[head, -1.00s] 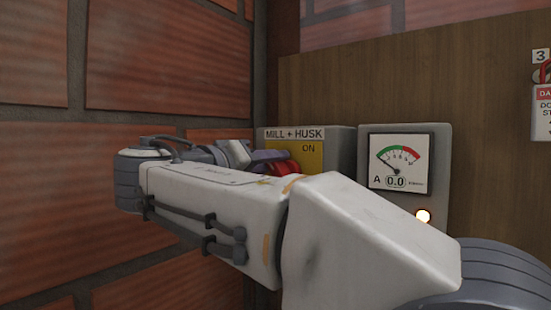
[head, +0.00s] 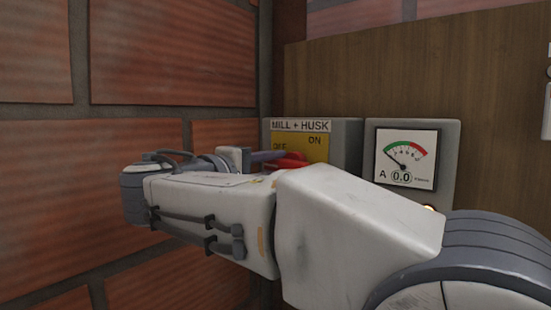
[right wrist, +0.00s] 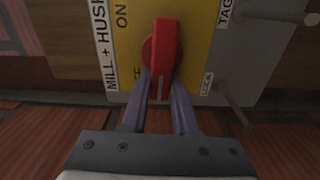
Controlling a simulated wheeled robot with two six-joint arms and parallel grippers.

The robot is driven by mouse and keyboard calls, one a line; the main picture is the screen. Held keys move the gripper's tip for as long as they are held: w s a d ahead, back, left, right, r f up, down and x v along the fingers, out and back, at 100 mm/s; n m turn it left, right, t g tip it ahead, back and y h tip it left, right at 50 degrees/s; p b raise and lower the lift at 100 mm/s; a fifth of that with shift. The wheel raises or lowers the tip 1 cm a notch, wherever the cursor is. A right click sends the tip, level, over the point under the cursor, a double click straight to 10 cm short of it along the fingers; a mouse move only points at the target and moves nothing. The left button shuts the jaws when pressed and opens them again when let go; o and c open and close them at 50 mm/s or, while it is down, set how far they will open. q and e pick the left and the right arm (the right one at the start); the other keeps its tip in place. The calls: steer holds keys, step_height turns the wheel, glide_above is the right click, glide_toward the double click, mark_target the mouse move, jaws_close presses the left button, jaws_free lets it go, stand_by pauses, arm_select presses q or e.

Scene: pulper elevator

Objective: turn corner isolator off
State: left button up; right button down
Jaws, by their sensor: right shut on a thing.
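The corner isolator is a grey box (head: 345,142) with a yellow plate and a "MILL + HUSK" label, in the corner by the brick wall. Its red handle (head: 290,161) lies about level across the plate, below the ON and OFF words. In the right wrist view the red handle (right wrist: 165,45) has a white line on its end nearest my fingers; the OFF word beside it is partly hidden. My right gripper (right wrist: 160,88) is shut on that end, one finger on each side. In the head view its fingers (head: 270,156) reach the handle from the left. My left gripper is not in view.
A meter box (head: 407,160) reading 0.0 stands just right of the isolator, its lower part hidden by my right arm. The brick wall (head: 170,60) is close on the left. A wooden board (head: 430,75) is behind.

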steer(key=shift+d+f+n, duration=0.2)
steer(key=shift+f+n, duration=0.05)
steer(key=shift+n, duration=0.05)
stand_by(0.4)
steer(key=c, duration=0.8)
jaws_free()
steer(key=shift+s, duration=0.1)
steer(key=shift+o, duration=0.6)
steer(key=shift+d+r, duration=0.1)
steer(key=shift+s+a, duration=0.15)
steer(key=shift+a, duration=0.15)
steer(key=v, duration=1)
steer(key=shift+b, duration=0.35)
